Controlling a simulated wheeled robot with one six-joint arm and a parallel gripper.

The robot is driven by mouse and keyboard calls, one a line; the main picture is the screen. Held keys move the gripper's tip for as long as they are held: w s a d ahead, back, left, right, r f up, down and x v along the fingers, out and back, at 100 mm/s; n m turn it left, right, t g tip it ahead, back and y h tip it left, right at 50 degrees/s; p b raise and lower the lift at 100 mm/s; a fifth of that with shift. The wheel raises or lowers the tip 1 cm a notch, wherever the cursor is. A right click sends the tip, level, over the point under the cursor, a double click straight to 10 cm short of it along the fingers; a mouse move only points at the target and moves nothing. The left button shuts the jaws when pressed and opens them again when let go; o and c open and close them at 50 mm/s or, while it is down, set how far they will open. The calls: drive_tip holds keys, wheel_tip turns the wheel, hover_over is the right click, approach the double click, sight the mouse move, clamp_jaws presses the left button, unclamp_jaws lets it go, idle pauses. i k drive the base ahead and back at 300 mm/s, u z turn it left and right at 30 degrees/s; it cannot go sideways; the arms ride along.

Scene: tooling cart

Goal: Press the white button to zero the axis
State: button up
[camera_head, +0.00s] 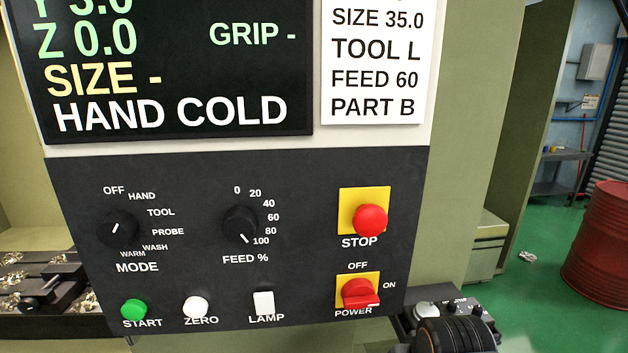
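The white round button (195,306) labelled ZERO sits low on the dark control panel (300,200), between the green START button (134,309) and the white square LAMP switch (264,303). Nothing covers it. The screen (180,60) above reads Z 0.0, GRIP -, SIZE - and HAND COLD; the Y line is cut by the top edge and seems to read 3.0. My gripper is not in view.
The panel also holds a MODE knob (117,229), a FEED knob (241,224), a red STOP button (370,220) and a red POWER switch (360,293). A black ribbed round part (455,335) is at the lower right. A red barrel (600,245) stands beyond.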

sight(194, 307)
drive_tip(key=u, duration=1.6)
